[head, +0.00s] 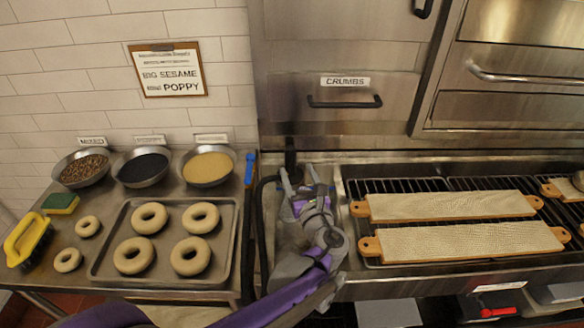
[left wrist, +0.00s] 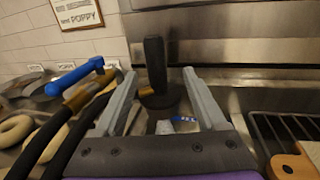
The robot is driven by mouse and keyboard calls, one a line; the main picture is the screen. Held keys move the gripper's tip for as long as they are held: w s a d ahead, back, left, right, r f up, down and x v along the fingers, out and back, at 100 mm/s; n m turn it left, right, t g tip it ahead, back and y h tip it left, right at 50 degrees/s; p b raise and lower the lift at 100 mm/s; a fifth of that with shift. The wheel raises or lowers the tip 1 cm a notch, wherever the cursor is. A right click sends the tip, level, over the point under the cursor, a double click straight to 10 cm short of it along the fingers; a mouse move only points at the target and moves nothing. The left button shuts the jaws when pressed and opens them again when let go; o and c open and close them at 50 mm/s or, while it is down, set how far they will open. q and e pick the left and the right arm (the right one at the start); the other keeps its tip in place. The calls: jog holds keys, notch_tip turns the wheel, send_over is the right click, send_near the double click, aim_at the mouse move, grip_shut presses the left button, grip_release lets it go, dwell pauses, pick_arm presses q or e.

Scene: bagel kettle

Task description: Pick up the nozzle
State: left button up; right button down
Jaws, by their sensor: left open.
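My left gripper (head: 299,180) is over the steel ledge between the bagel table and the grill. It is open, its fingers pointing toward the back wall. In the left wrist view, a black upright piece on a round base (left wrist: 155,66) appears between and beyond the fingers; it also shows in the head view (head: 290,158). A blue angled end on a black tube (left wrist: 75,76) lies left of the fingers; it also shows in the head view (head: 250,168). I cannot tell which of these is the nozzle. A small blue-marked piece (left wrist: 185,121) shows low between the fingers. My right gripper is out of view.
A tray (head: 104,262) with bagels and bowls of toppings are left of the black tube. A yellow brush (head: 27,238) and a sponge (head: 60,203) lie at far left. Cloth-covered boards (head: 470,241) lie on the grill at right. A steel wall stands behind.

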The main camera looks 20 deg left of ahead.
aim_at(292, 165)
pick_arm(q)
jog(key=x, duration=0.6)
jog(key=shift+s+a+f, duration=0.1)
jog(key=shift+a+f, duration=0.1)
jog(key=shift+a, duration=0.05)
jog(key=shift+s, duration=0.1)
grip_shut()
